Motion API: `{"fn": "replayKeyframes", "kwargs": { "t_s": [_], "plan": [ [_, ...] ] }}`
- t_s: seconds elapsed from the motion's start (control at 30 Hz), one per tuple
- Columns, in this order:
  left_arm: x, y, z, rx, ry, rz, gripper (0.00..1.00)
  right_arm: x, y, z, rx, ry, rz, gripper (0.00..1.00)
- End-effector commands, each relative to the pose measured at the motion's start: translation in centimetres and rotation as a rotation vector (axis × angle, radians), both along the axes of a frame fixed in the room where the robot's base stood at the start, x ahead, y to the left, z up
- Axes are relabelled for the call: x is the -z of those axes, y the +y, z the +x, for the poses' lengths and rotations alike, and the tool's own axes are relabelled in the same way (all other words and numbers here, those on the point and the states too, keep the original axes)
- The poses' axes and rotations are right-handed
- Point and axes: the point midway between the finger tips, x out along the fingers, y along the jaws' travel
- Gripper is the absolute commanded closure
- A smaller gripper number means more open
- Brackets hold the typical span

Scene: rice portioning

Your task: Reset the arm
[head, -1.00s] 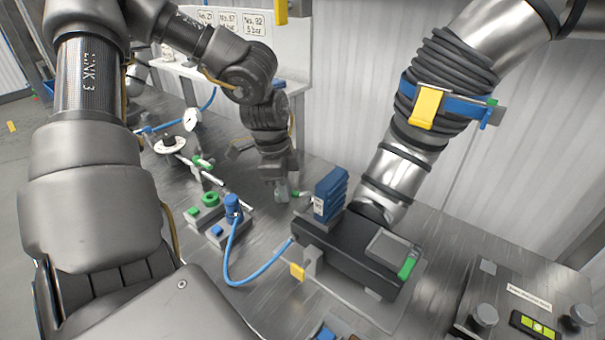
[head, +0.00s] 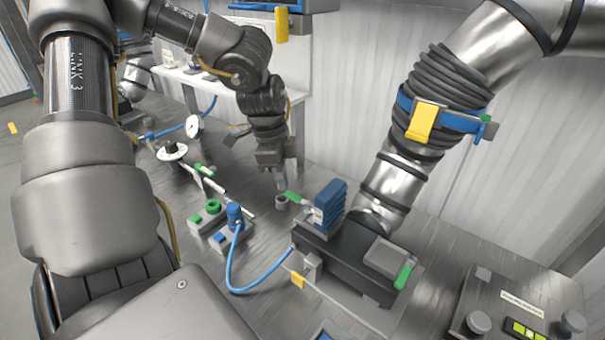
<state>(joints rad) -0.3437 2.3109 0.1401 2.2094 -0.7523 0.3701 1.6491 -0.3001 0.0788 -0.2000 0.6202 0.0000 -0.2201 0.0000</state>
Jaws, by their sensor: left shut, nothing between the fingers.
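My left arm comes in from the left, bends at the top and hangs down over the metal bench. My left gripper (head: 281,186) is at its end, pointing down, with its narrow fingers shut and empty. The fingertips are just above a small grey round piece (head: 282,203); whether they touch it I cannot tell. A green-handled part (head: 294,198) lies right beside that piece. A blue ribbed block (head: 329,203) stands to the right of the gripper, on a black unit (head: 345,262). My right gripper is not in view. I see no rice or bowls.
A thick silver pipe (head: 385,185) with a blue strap rises at the right.

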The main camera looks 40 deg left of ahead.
Motion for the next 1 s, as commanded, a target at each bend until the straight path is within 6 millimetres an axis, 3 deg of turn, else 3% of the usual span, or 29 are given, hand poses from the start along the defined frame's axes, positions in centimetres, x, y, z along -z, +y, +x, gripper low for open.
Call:
{"fn": "replayKeyframes", "kwargs": {
  "t_s": [0.03, 0.13, 0.73, 1.0],
  "plan": [
    [-1.1, 0.0, -0.1, 0.001, -0.003, 0.0, 1.0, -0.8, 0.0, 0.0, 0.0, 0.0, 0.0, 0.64],
    [-1.8, -0.1, -0.3, 0.001, -0.001, -0.001, 1.0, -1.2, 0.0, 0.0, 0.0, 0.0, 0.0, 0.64],
    [-2.0, -0.1, -0.3, 0.0, 0.0, 0.0, 1.0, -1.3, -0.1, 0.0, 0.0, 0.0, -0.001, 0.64],
    [-6.5, -0.1, -0.3, 0.0, -0.001, -0.001, 1.0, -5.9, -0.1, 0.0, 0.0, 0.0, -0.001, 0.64]
  ]
}}
